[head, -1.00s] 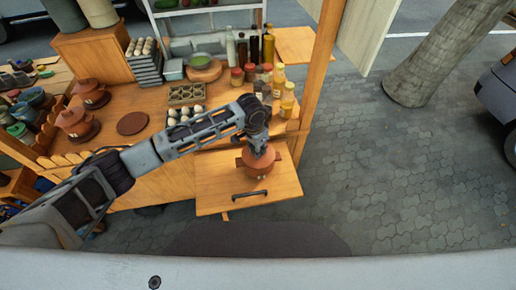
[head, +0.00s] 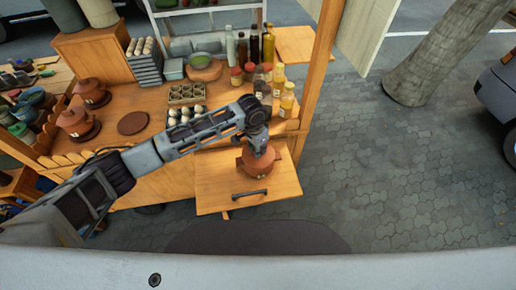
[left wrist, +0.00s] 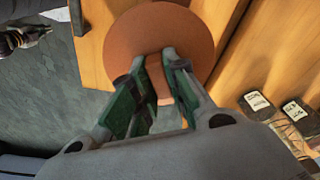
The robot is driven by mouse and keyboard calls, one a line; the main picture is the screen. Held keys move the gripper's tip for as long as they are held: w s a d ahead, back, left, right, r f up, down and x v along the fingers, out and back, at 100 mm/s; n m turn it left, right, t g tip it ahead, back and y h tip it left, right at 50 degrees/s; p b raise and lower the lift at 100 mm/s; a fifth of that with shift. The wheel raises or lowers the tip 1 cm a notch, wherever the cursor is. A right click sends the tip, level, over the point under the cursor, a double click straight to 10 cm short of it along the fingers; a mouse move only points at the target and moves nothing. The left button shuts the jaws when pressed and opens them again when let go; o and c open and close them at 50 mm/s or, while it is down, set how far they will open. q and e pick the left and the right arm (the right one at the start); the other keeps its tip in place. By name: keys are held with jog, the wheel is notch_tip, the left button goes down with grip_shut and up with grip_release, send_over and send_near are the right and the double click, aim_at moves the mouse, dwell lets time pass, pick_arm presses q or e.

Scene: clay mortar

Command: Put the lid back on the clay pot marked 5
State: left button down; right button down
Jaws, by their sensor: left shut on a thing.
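A terracotta clay pot (head: 258,168) stands on the fold-out wooden board at the front of the stall. Its marking is too small to read. My left gripper (head: 260,150) points down over it. In the left wrist view a round terracotta lid (left wrist: 160,22) lies under the gripper (left wrist: 160,60). The fingers are close together and shut on the lid near its middle; the grip point is partly hidden. The lid is over the pot, but I cannot tell whether it rests on the rim. My right gripper is not in view.
Bottles (head: 287,100) and jars stand close behind the pot. Two lidded clay pots (head: 91,93) (head: 76,123) and a flat brown disc (head: 132,123) are on the counter. An egg tray (head: 186,113) is behind my arm.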

pick_arm(q)
jog(key=c, duration=1.3)
grip_release()
jog(key=o, duration=0.4)
jog(key=shift+o, duration=0.2)
jog(key=shift+r, duration=0.15)
jog(key=shift+r+p, duration=0.3)
jog(key=shift+r, duration=3.05)
grip_shut()
